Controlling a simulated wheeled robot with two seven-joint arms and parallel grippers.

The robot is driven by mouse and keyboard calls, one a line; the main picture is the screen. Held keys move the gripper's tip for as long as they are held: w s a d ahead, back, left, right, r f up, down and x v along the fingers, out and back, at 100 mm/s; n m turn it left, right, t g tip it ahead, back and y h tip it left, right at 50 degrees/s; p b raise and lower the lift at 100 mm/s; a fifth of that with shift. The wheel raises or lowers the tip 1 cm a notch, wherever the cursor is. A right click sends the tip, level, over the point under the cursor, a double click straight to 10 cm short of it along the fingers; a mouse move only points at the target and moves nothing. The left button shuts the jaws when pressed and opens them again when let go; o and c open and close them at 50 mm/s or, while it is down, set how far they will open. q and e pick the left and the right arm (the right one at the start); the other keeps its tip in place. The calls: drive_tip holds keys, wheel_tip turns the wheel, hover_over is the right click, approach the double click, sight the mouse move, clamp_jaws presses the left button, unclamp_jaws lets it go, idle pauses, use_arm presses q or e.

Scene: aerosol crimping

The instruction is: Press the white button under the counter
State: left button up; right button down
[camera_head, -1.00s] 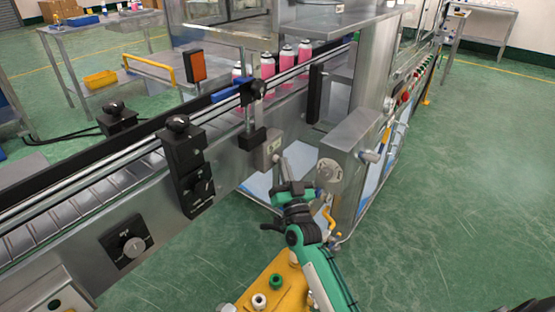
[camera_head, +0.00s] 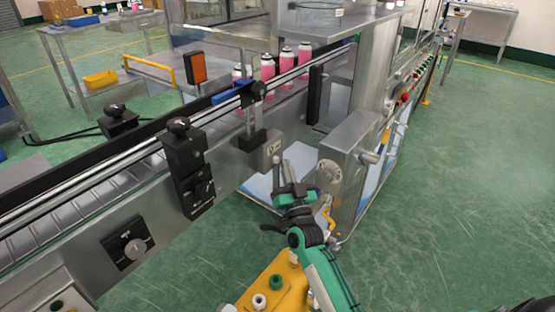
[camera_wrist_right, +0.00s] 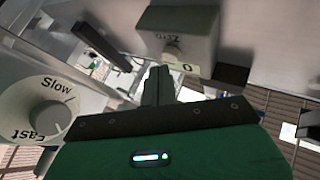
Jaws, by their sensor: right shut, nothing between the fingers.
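The small grey counter box (camera_head: 266,154) is mounted on the side of the conveyor in the head view. In the right wrist view the box (camera_wrist_right: 178,28) fills the top middle, with lettering on its face. A pale round button (camera_wrist_right: 172,53) sits at its lower part. My right gripper (camera_head: 277,166) is below and close beside the box, its fingers pointing up. In the wrist view its shut, empty fingers (camera_wrist_right: 158,80) are just below and left of the button. I cannot tell whether they touch it. My left gripper is not in view.
A Slow/Fast dial (camera_wrist_right: 48,112) is at the left of the wrist view. A steel housing with a round plate (camera_head: 330,171) stands right of my right gripper. Pink cans (camera_head: 268,68) stand on the conveyor. The green floor at right is open.

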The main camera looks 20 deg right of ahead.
drive_tip(key=shift+s+d, duration=0.15)
drive_tip(key=shift+s, duration=0.1)
drive_tip(key=shift+s+d+p, duration=0.3)
drive_tip(key=shift+s+d, duration=0.1)
drive_tip(key=shift+s, duration=0.3)
drive_tip(key=shift+s+d+p, duration=0.3)
drive_tip(key=shift+s+d, duration=0.15)
drive_tip(key=shift+s, duration=0.3)
drive_tip(key=shift+s+d+p, duration=0.3)
drive_tip(key=shift+s+d, duration=0.1)
drive_tip(key=shift+s, duration=0.3)
